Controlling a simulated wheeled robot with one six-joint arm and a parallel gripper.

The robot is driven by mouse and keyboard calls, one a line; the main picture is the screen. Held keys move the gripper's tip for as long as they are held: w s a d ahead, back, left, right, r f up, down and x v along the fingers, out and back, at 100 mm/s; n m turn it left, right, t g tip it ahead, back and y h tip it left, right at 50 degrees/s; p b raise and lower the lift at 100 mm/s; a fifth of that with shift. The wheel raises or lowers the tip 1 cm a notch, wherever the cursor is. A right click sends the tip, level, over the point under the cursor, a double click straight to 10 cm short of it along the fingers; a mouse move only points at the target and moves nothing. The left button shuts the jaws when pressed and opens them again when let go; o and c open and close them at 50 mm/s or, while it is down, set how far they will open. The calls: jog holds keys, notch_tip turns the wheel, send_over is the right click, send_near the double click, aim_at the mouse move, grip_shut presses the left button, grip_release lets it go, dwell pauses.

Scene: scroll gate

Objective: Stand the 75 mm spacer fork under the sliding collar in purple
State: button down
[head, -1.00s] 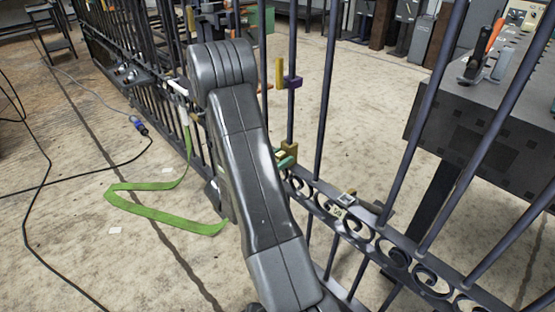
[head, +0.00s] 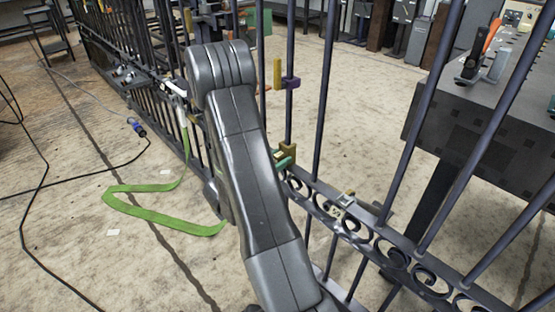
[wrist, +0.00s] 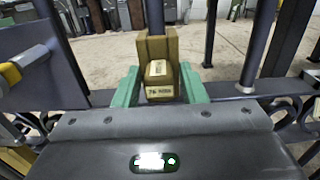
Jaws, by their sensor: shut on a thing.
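The spacer fork (wrist: 160,80), tan with a label that seems to read 75 MM, is held upright between the teal fingers of my gripper (wrist: 160,88). Its two prongs point up, and a dark upright bar (wrist: 154,14) shows at the gap between them. In the head view the fork (head: 288,149) is at the foot of that bar, by the scrolled rail, with one teal fingertip (head: 285,162) showing. I cannot tell whether its base touches the rail. The purple collar (head: 291,83) sits higher on the same bar, clear above the fork, with a yellow upright piece (head: 277,73) at its side.
The scrolled rail (head: 376,236) and several gate bars run to the lower right. A small labelled metal piece (head: 345,200) sits on the rail. A grey console (head: 470,140) stands beyond at right. A green strap (head: 150,187) and black cables lie on the floor at left.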

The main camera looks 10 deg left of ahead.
jog(key=c, duration=0.8)
grip_release()
jog(key=shift+w+d+f, duration=0.15)
jog(key=shift+d, duration=0.05)
jog(key=p+v, duration=0.3)
jog(key=v, duration=1.1)
jog(key=shift+w, duration=0.1)
jog(key=b+x, duration=0.3)
jog(key=x, duration=1)
jog(key=shift+w+d, duration=0.2)
jog(key=shift+w, duration=0.05)
jog(key=shift+s+a, duration=0.1)
